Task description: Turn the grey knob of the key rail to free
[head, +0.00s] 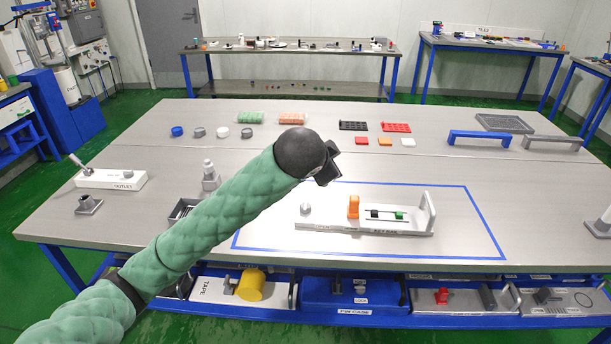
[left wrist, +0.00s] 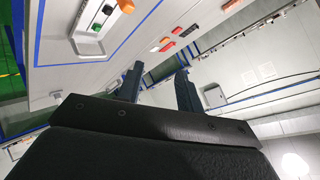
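The key rail (head: 330,226) is a light grey plate with an upright end handle at its right, lying inside the blue tape rectangle. Its grey knob (head: 306,208) stands at the left end, beside an upright orange block (head: 353,206). A black key (head: 374,213) and a green key (head: 399,215) sit in the slot to the right. My left gripper (head: 328,165) is above the table, behind and above the knob, touching nothing. In the left wrist view its two fingers (left wrist: 158,82) are apart and empty; the rail (left wrist: 85,45) shows at upper left, with the knob not visible. My right gripper is not in view.
A white lever box (head: 110,180) and grey fittings stand at the left. Several caps, coloured blocks and trays line the back, with a blue handle (head: 492,137) at the right. Drawers with tools lie below the front edge. The tabletop around the rail is clear.

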